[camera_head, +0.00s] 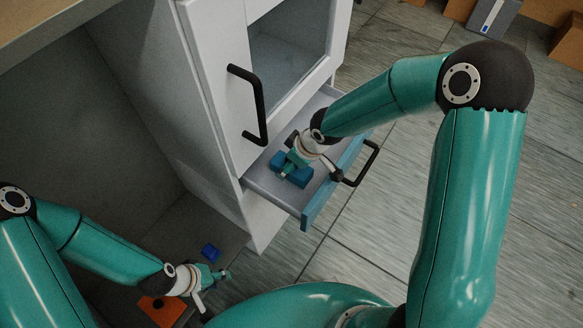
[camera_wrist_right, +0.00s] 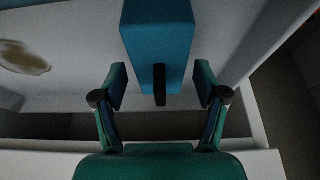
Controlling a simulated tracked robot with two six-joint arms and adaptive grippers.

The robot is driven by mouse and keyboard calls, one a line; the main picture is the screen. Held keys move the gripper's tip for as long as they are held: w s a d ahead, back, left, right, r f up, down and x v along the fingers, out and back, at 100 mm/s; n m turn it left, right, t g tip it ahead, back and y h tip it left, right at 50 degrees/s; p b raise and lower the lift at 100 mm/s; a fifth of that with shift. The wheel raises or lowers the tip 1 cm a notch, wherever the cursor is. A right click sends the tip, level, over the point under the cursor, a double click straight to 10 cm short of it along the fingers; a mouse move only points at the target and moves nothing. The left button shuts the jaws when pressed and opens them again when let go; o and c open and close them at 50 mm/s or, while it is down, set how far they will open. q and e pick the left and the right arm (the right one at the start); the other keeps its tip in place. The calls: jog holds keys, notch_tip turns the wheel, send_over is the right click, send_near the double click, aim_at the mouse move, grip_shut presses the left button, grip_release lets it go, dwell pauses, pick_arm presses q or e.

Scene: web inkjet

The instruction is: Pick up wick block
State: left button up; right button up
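A blue block (camera_head: 299,176), which I take to be the wick block, lies inside the open drawer (camera_head: 262,184). My right gripper (camera_head: 309,172) reaches down over it and partly hides it. In the right wrist view the blue block (camera_wrist_right: 158,38) is in front of my right gripper (camera_wrist_right: 160,88), with a dark strip on its near side. The fingers stand open on either side of its near end. Gaps show, and I cannot tell any contact. My left gripper (camera_head: 214,288) is low at the bottom left, its fingers apart and nothing visible between them.
The drawer's blue front has a black handle (camera_head: 362,164). The white cabinet (camera_head: 172,75) stands behind it, with another black handle (camera_head: 258,105). A small blue object (camera_head: 210,252) and an orange object (camera_head: 160,312) lie near my left gripper. Boxes (camera_head: 494,15) stand at the top right.

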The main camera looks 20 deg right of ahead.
jog(key=c, duration=0.9)
jog(key=shift+c, duration=0.2)
